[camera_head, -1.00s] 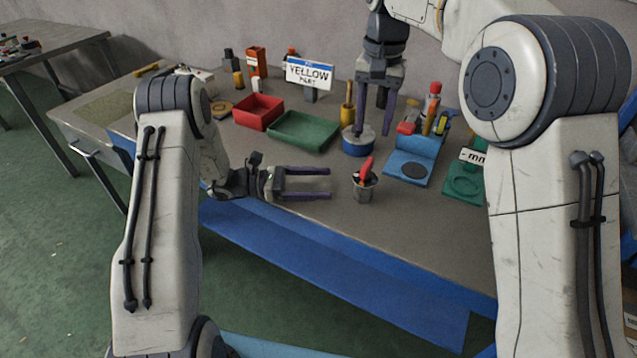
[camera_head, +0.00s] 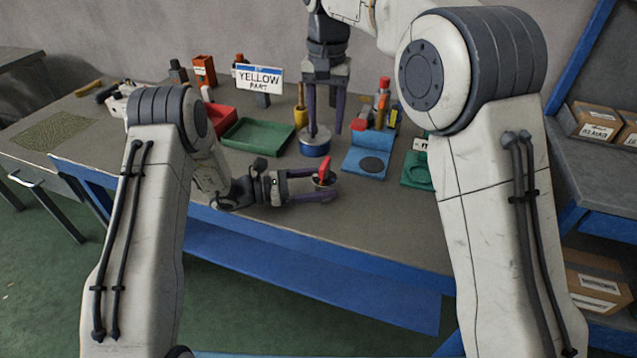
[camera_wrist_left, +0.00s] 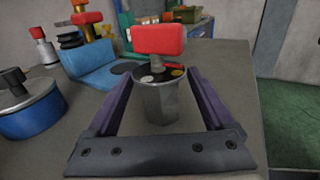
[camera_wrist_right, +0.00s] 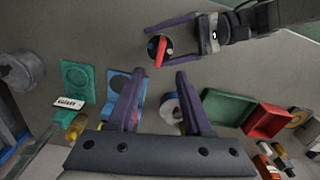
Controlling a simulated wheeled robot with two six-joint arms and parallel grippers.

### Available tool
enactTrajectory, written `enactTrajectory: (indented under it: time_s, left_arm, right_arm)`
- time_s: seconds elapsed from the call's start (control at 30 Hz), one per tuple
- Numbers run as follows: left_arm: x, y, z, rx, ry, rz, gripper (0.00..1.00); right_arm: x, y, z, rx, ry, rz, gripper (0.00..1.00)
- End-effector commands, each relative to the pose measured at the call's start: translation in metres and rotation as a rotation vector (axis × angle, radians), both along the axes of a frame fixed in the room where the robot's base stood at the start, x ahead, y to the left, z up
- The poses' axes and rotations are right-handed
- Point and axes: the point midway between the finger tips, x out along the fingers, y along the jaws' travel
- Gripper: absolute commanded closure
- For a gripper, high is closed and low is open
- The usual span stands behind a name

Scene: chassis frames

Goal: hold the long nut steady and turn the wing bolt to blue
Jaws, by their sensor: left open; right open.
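The long nut (camera_wrist_left: 162,100) is a grey upright hexagonal post on the bench. The red wing bolt (camera_wrist_left: 158,42) stands in its top, above a dark disc with a white and a yellow mark. In the head view the red wing (camera_head: 324,168) shows above my left gripper (camera_head: 328,185). That gripper is open, its purple fingers either side of the nut with gaps visible. My right gripper (camera_head: 325,122) is open, pointing down behind the nut near a blue round pot (camera_head: 314,148). The right wrist view shows the wing bolt (camera_wrist_right: 160,53) beyond its fingers and a small blue patch beside it.
A green tray (camera_head: 240,144) and a red tray (camera_head: 218,114) lie at the back left near a sign (camera_head: 259,79) reading YELLOW PART. A blue stand (camera_head: 347,160) and a green stand (camera_head: 412,182) are to the right. The bench front is clear.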

Motion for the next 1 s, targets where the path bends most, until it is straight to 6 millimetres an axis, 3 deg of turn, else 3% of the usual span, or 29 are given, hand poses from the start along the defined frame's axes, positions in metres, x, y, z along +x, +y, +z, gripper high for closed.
enactTrajectory:
  time_s: [0.03, 0.07, 0.27, 0.67, 0.83, 1.0]
  left_arm:
    - [0.000, 0.000, 0.000, 0.000, 0.000, 0.000, 0.14]
    - [0.000, 0.000, 0.000, 0.000, 0.000, 0.000, 0.21]
    - [0.000, 0.000, 0.000, 0.000, 0.000, 0.000, 0.98]
    - [0.000, 0.001, 0.000, 0.000, 0.000, -0.001, 1.00]
    - [0.000, 0.001, 0.000, 0.000, 0.000, -0.001, 1.00]
    - [0.000, 0.000, 0.000, 0.000, 0.000, -0.001, 1.00]
  right_arm:
    - [0.000, 0.000, 0.000, 0.000, 0.000, 0.000, 0.50]
    - [0.000, 0.000, 0.000, 0.000, 0.000, 0.000, 0.50]
    - [0.000, 0.000, 0.000, 0.000, 0.000, 0.000, 0.50]
    - [0.000, 0.001, 0.018, 0.000, 0.000, -0.159, 0.54]
    - [-0.001, 0.000, 0.002, -0.001, 0.003, -0.163, 0.54]
    - [-0.001, 0.000, -0.032, -0.002, 0.004, -0.163, 0.54]
